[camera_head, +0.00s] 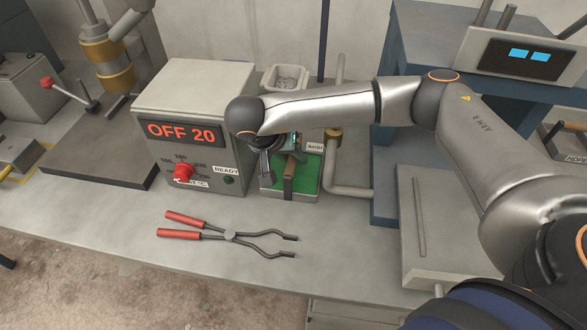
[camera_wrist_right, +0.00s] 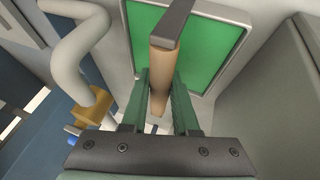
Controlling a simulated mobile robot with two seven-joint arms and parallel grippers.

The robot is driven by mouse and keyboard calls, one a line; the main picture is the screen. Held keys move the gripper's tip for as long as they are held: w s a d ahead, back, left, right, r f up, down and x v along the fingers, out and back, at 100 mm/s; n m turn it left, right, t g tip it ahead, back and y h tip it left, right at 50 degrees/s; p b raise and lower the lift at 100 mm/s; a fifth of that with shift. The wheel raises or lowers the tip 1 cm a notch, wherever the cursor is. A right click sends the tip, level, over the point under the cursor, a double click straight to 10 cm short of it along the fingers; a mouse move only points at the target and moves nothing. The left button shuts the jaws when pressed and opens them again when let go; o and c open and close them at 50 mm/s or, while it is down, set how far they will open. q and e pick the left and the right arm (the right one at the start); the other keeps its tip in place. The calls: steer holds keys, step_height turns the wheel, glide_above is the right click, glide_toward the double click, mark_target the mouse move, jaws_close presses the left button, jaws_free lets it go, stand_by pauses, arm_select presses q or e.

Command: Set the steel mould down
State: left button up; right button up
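My right gripper (camera_wrist_right: 160,82) has its two green fingers on either side of a tan wooden handle (camera_wrist_right: 162,75), seemingly pressed against it. A dark grey bar-like end (camera_wrist_right: 173,20) is on this handle. The piece is over a green pad with a pale rim (camera_wrist_right: 246,20). In the head view the handle (camera_head: 289,166) stands over the green pad (camera_head: 308,172), partly hidden by my right wrist. This piece may be the steel mould; no other clear mould body shows. I cannot tell whether it touches the pad. My left gripper is not in view.
A grey control box (camera_head: 190,105) reading OFF 20 stands left of the pad. Red-handled tongs (camera_head: 230,236) lie on the bench in front. A pale pipe (camera_head: 347,190) rises right of the pad, beside a blue frame (camera_head: 385,170). A small bin (camera_head: 286,78) is behind.

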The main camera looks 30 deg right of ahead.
jaws_close()
steer(key=shift+a, duration=0.1)
stand_by(0.8)
